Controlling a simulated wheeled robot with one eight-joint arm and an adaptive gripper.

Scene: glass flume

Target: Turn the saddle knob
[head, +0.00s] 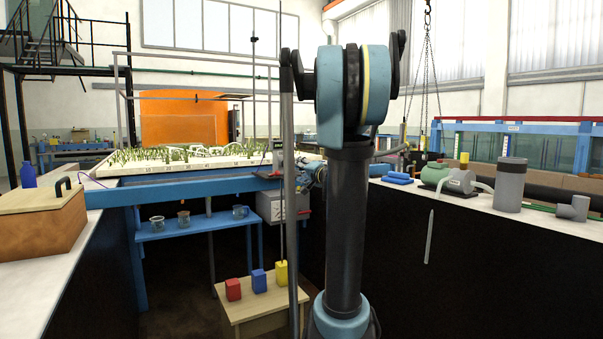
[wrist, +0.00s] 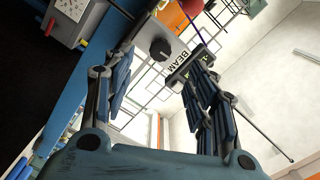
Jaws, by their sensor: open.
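The saddle knob (wrist: 160,49) is a round dark knob on a pale plate marked BEAM (wrist: 179,57), near the top middle of the wrist view. My gripper (wrist: 157,60) is open, with one finger to each side of the knob in that picture. I see no clear contact, and the gap in depth is hard to judge. In the head view my gripper (head: 316,172) is small and partly hidden behind my arm, beside the grey and red saddle (head: 279,163) on the blue beam. The knob itself cannot be made out there.
A blue beam (head: 195,187) crosses ahead, with a grey control box (head: 283,205) below it. A low wooden table (head: 262,308) holds red, blue and yellow blocks. A pump (head: 460,182) and grey cylinder (head: 510,185) stand on the right counter. A wooden box (head: 40,222) is at left.

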